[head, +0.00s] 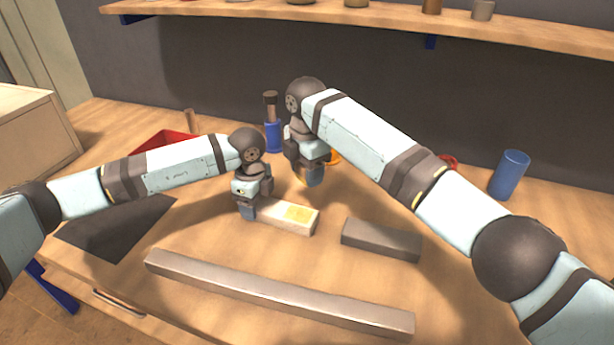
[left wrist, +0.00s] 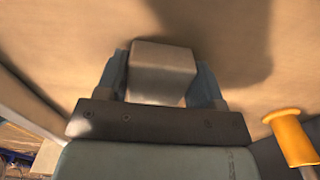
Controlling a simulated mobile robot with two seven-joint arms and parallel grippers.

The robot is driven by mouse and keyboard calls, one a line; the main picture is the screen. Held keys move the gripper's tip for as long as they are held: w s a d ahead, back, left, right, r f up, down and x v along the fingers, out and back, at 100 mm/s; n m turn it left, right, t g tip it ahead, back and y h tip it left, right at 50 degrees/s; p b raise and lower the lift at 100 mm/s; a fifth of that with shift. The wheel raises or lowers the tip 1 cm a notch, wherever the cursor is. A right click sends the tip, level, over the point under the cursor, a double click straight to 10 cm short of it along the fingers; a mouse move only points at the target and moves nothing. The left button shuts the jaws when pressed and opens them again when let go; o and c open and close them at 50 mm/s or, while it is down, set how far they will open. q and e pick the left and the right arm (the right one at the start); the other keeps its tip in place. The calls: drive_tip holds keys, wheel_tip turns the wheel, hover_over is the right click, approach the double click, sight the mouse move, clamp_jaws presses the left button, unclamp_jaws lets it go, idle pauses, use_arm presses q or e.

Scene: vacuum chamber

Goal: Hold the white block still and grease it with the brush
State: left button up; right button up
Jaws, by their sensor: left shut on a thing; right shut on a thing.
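The white block (head: 270,216) lies on the table, with a yellow patch (head: 299,214) on top near its right end. My left gripper (head: 246,212) is shut on the block's left end. In the left wrist view the block (left wrist: 162,72) sits between both fingers. My right gripper (head: 312,178) is shut and points down, above and behind the block's right end, apart from it. The brush in it is mostly hidden by the fingers; a yellowish bit shows beside them. An orange-yellow cylinder (left wrist: 292,138) shows at the right of the left wrist view; I cannot tell what it is.
A long grey bar (head: 275,290) lies in front and a short dark bar (head: 381,240) to the right. A blue cup (head: 509,175) stands at the right, a blue holder (head: 273,136) behind. A red tray (head: 165,141) and dark mat (head: 117,228) are left.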

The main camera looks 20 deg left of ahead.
idle(0.4)
use_arm(q)
drive_tip(key=o, duration=1.2)
drive_tip(key=shift+r, duration=0.1)
wheel_tip(320, 180, up, 12)
